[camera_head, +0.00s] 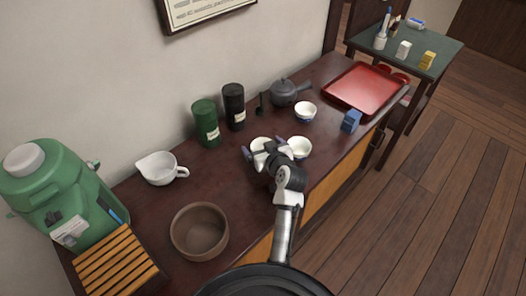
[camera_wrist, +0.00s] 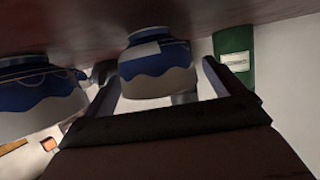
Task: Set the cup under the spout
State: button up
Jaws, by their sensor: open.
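A small white cup (camera_head: 259,142) stands on the dark counter, partly hidden by my gripper (camera_head: 263,148). In the wrist view, which looks upside down, this cup (camera_wrist: 150,62) has a blue band and lies between the two open fingers (camera_wrist: 158,80), with a gap at each side. A second cup (camera_head: 300,148) stands just right of my gripper and is large at the left of the wrist view (camera_wrist: 35,100). A third cup (camera_head: 305,112) stands farther back. The green dispenser (camera_head: 60,190) is at the far left, its small dark spout (camera_head: 54,217) facing a slatted wooden stand (camera_head: 115,268).
A brown bowl (camera_head: 199,232) and a white spouted pitcher (camera_head: 160,168) stand between my gripper and the dispenser. Green (camera_head: 206,124) and black (camera_head: 234,106) canisters and a dark teapot (camera_head: 288,92) line the back. A blue box (camera_head: 351,121) and red tray (camera_head: 364,88) are right.

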jog(key=c, duration=1.2)
